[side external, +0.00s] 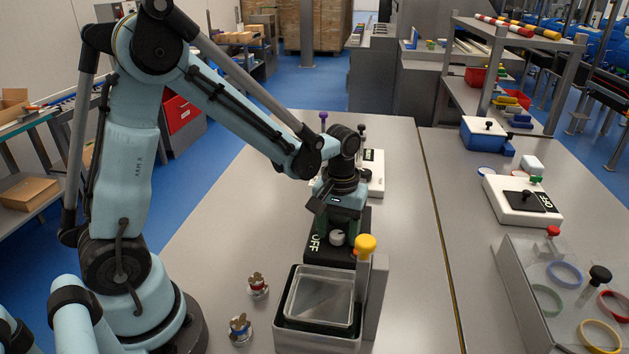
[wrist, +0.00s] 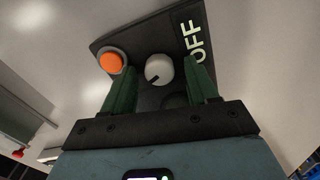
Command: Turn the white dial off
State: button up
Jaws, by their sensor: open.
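The white dial (wrist: 158,69) sits on a black panel (wrist: 150,40) marked OFF in white letters. It has a small dark pointer mark on its face, toward the lower left in the wrist view. It also shows in the side view (side external: 337,238), below my gripper. My gripper (wrist: 162,75) is open, with its two green fingers either side of the dial in the wrist view. I cannot tell whether a finger touches it. An orange button (wrist: 111,62) with a grey ring is on the same panel, beside the left finger.
A black tub with a clear top (side external: 320,300) stands in front of the panel, with a yellow-topped knob (side external: 366,245) at its back right. A white box (side external: 521,199) is to the right. The bench between is clear.

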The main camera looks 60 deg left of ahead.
jog(key=n, duration=0.5)
notch_tip(320, 180, up, 12)
jog(key=r, duration=0.1)
jog(key=s+d+m+t, duration=0.1)
jog(key=s+m+t, duration=0.4)
jog(key=s+m, duration=0.2)
jog(key=shift+d+f+m+t, duration=0.15)
jog(key=shift+f+m+t, duration=0.3)
jog(key=shift+m, duration=0.85)
jog(key=n+g, duration=0.6)
jog(key=n, duration=0.2)
send_over(337, 233)
notch_tip(337, 233, down, 12)
